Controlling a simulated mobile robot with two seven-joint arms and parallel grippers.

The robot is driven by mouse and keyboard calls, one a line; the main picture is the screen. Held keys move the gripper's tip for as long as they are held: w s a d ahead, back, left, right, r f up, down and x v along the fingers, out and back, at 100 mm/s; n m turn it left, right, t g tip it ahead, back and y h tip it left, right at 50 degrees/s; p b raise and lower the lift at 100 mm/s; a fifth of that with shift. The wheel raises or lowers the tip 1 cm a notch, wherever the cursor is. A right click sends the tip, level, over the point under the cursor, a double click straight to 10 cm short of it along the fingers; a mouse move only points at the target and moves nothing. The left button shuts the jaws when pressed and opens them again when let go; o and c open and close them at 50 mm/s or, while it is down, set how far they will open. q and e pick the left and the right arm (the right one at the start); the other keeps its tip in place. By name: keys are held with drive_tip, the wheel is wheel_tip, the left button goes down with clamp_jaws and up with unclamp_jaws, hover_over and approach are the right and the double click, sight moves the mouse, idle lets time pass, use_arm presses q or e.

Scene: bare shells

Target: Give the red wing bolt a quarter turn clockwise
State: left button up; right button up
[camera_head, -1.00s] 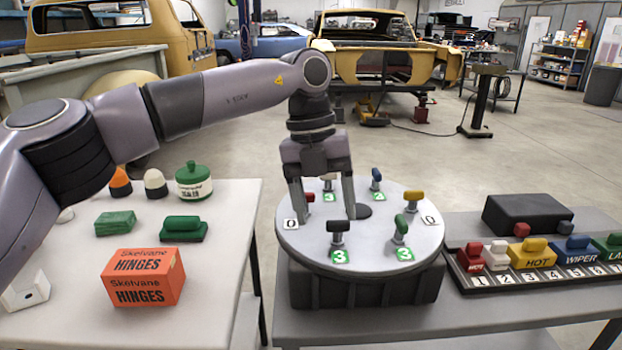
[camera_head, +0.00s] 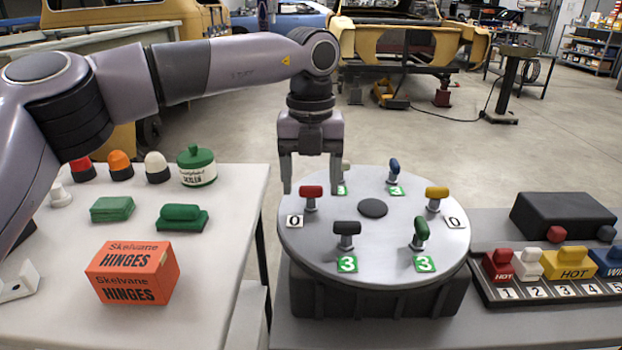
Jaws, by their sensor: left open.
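The red wing bolt (camera_head: 312,192) stands upright at the left side of the round grey turntable plate (camera_head: 372,262). Its wing lies roughly left to right in the picture, and a white card marked 0 (camera_head: 294,221) is beside its foot. My left gripper (camera_head: 311,188) points down with its two fingers wide apart and empty. In the picture the fingertips show on either side of the red wing, with gaps to both; I cannot tell their exact height or depth against it. My right gripper is not in view.
Black (camera_head: 346,231), green (camera_head: 420,231), yellow (camera_head: 436,194) and blue (camera_head: 394,168) wing bolts stand around the plate. An orange hinges box (camera_head: 131,274) and green items are on the left table. A rack of coloured blocks (camera_head: 540,294) is at the right.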

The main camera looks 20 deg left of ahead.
use_arm(q)
drive_tip(key=shift+f, duration=0.15)
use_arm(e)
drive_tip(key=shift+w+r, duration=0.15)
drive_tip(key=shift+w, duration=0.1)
use_arm(q)
drive_tip(key=c, duration=1.1)
drive_tip(key=shift+o, duration=0.2)
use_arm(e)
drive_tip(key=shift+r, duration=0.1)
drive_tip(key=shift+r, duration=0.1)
